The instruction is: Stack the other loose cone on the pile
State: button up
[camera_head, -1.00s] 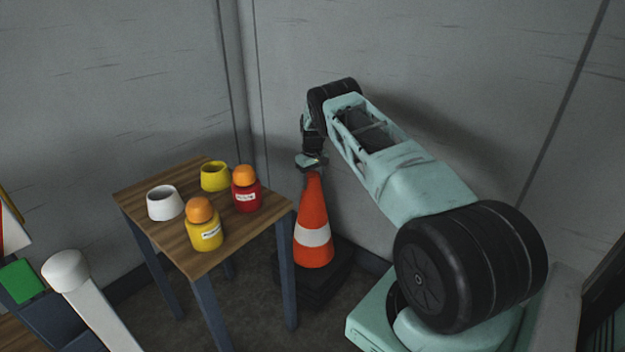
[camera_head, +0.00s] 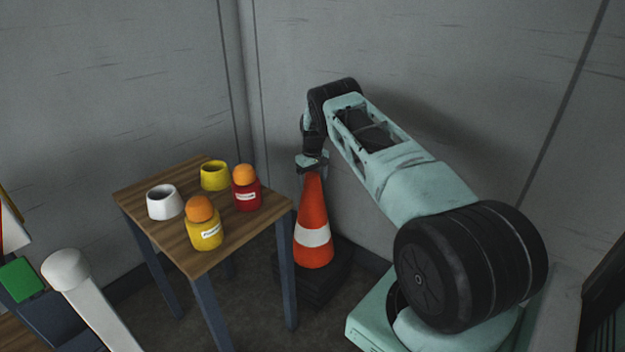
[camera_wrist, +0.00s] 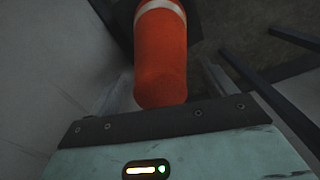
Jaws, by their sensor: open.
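An orange cone (camera_head: 313,215) with one white band stands upright on thick, dark square bases (camera_head: 318,282) in the corner behind the small table. Several bases seem to be stacked there, but their number is hard to tell. My gripper (camera_head: 312,168) is at the cone's top. In the wrist view the cone (camera_wrist: 160,60) lies between my two spread fingers, its tip close to the palm. The fingers look apart from its sides. No other loose cone shows in these views.
A small wooden table (camera_head: 165,222) stands left of the cone, holding a white cup (camera_head: 163,205), a yellow cup (camera_head: 214,178), a yellow jar (camera_head: 205,234) and a red jar (camera_head: 247,196). Grey walls close in behind. A white post (camera_head: 90,300) is at lower left.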

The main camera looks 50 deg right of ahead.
notch_tip(320, 180, up, 18)
jog(key=p, duration=0.2)
jog(key=shift+f, duration=0.25)
jog(key=shift+a, duration=0.1)
dwell(0.4)
